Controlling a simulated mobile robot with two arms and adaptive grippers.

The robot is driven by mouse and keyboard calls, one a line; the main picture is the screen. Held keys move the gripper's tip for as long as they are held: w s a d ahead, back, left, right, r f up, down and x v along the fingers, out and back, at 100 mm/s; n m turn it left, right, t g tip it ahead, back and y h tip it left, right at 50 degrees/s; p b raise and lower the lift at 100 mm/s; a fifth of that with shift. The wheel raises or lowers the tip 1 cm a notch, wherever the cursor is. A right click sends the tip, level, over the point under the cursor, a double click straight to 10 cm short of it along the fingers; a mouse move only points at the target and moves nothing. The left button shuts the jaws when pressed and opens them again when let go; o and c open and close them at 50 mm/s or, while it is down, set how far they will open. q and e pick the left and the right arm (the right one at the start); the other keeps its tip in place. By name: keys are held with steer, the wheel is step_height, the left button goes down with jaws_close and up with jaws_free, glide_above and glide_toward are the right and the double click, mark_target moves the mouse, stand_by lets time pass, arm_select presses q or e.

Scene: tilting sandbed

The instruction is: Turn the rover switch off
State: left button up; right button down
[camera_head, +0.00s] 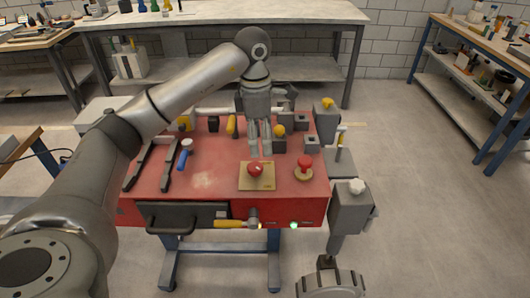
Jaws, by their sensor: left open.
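My left gripper (260,152) reaches in from the left and points down over the red worktop (205,180). Its two fingers are apart with nothing seen between them. A red round knob (255,169) on a tan square plate (257,184) lies just below the fingertips in the picture. I cannot tell whether they touch. A red mushroom-shaped knob (304,162) on a round tan base stands to the right. I cannot tell which of these is the rover switch, or its setting. A green light (294,225) shows on the front edge.
Dark bars (171,165), a blue-handled tool (184,155) and small grey blocks (311,141) lie on the worktop. A hammer (252,217) is at the front edge, beside a dark drawer (187,217). Floor farther right is clear.

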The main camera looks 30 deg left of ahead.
arm_select(q)
steer(key=a, duration=0.2)
glide_above(255, 166)
steer(key=shift+y, duration=0.4)
step_height(255, 166, down, 5)
steer(key=shift+s+r+p, duration=0.1)
steer(key=shift+s+p, duration=0.05)
steer(key=shift+p, duration=0.25)
step_height(255, 166, down, 4)
steer(key=shift+r, duration=0.1)
steer(key=shift+f, duration=0.5)
arm_select(e)
steer(key=shift+w+a+r, duration=0.25)
steer(key=shift+a+r, duration=0.05)
steer(key=shift+r, duration=0.4)
arm_select(q)
steer(key=c, duration=1)
arm_select(e)
steer(key=shift+s+d, duration=0.25)
steer(key=shift+s, duration=0.25)
